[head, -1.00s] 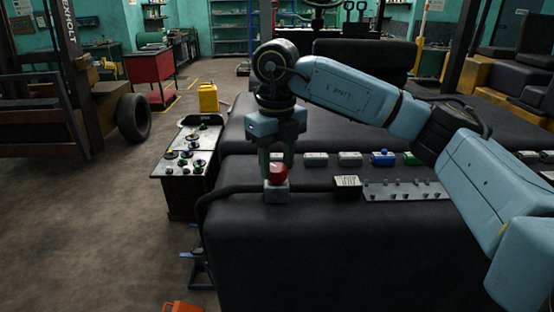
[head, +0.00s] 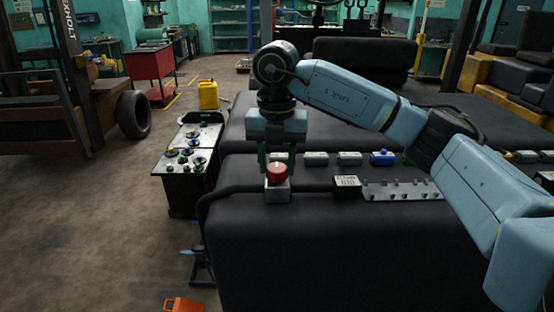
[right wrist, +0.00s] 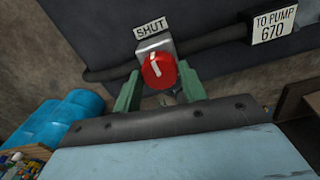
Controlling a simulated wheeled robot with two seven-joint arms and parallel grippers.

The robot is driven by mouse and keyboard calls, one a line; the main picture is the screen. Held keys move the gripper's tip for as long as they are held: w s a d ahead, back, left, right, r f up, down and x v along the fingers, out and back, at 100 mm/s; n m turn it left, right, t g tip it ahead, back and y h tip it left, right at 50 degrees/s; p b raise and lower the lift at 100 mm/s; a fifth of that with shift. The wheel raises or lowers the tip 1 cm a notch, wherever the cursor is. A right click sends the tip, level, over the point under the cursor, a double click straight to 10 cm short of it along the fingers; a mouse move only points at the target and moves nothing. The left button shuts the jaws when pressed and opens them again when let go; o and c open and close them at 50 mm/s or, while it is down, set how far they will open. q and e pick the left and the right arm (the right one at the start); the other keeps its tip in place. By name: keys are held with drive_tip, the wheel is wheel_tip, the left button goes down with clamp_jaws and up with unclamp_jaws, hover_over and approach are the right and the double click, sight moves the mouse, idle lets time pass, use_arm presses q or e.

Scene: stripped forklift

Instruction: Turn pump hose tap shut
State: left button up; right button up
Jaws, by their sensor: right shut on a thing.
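The pump hose tap is a round red knob (head: 277,170) on a small grey block (head: 277,190), at the front left of the black forklift body. My right gripper (head: 278,165) points down from above and is shut on the red knob, one green finger on each side. In the right wrist view the knob (right wrist: 158,71) sits between the green fingers, its white line running roughly toward the SHUT plate (right wrist: 150,30). A TO PUMP 670 plate (right wrist: 274,24) stands by the dark hose (right wrist: 205,42). My left gripper is out of view.
A row of small blocks, one with a blue knob (head: 382,157), lies right of the tap. A studded grey strip (head: 403,190) is in front of them. A control panel (head: 190,150) stands to the left.

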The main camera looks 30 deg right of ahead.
sight(277, 167)
drive_tip(key=shift+r+m, duration=0.1)
drive_tip(key=shift+m, duration=0.2)
drive_tip(key=o, duration=1)
wheel_tip(277, 167, up, 13)
drive_tip(key=shift+r+p, duration=0.15)
drive_tip(key=shift+p, duration=1)
